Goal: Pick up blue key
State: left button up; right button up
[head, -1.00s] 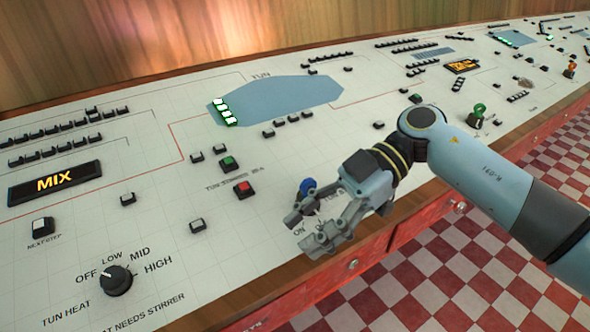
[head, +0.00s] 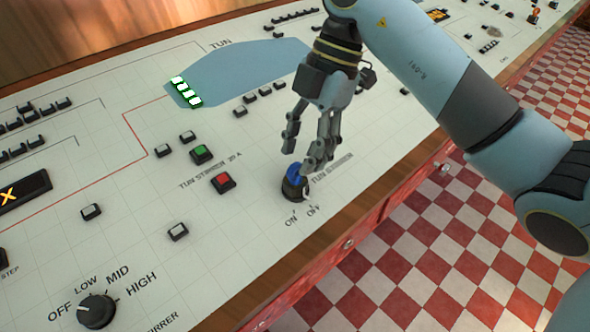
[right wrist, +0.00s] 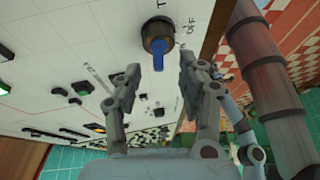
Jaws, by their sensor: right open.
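The blue key (head: 294,173) stands in a round black key switch (head: 294,190) on the white panel, by the ON and OFF labels. My right gripper (head: 301,159) is open and points down at the key from above, its fingertips close to it. One finger partly overlaps the key's right side in the head view. In the right wrist view the blue key (right wrist: 158,56) lies in line with the gap between the two open fingers (right wrist: 160,66). I cannot tell whether a finger touches it. My left gripper is not in view.
A red button (head: 223,183) and a green button (head: 201,153) sit left of the key. The panel's wooden front edge (head: 262,306) is close by, with checkered floor beyond.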

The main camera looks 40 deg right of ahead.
aim_at(296, 164)
jog(key=x, duration=0.3)
jog(key=shift+w+a+f, duration=0.1)
jog(key=shift+a+f, duration=0.05)
jog(key=shift+a, duration=0.05)
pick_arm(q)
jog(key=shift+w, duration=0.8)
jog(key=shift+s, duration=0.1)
pick_arm(e)
jog(key=shift+c, duration=0.5)
jog(key=shift+c, duration=1)
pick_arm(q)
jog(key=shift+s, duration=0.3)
pick_arm(e)
grip_shut()
